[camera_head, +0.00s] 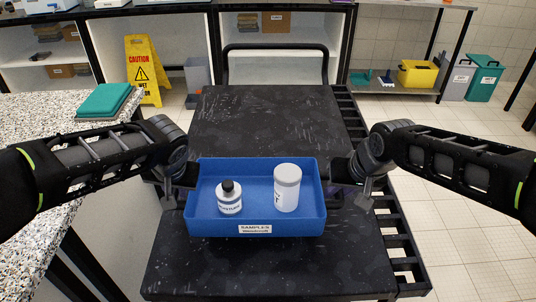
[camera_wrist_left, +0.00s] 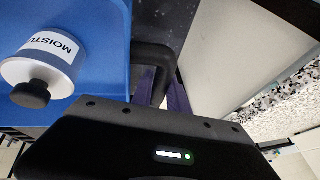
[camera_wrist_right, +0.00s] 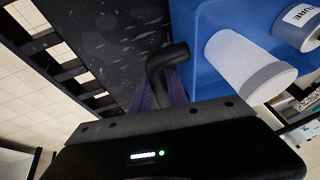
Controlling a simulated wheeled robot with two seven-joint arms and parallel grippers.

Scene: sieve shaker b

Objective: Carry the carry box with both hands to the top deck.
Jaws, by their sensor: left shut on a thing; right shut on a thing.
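The carry box (camera_head: 256,229) is a blue open tray with a label reading SAMPLES on its front wall. It is over the black top deck (camera_head: 265,122) of a cart; whether it touches the deck I cannot tell. Inside are a white bottle with a black cap (camera_head: 229,198) and a white jar (camera_head: 287,188), both upright. My left gripper (camera_head: 184,176) is shut on the handle (camera_wrist_left: 152,68) at the box's left end. My right gripper (camera_head: 337,172) is shut on the handle (camera_wrist_right: 166,68) at its right end. The fingertips are mostly hidden.
A speckled counter (camera_head: 50,135) with a teal case (camera_head: 104,101) stands close on the left. The cart has a push bar (camera_head: 275,47) at the back and a slatted side (camera_head: 392,222) on the right. A yellow caution sign (camera_head: 142,70) stands behind. Bare deck lies behind the box.

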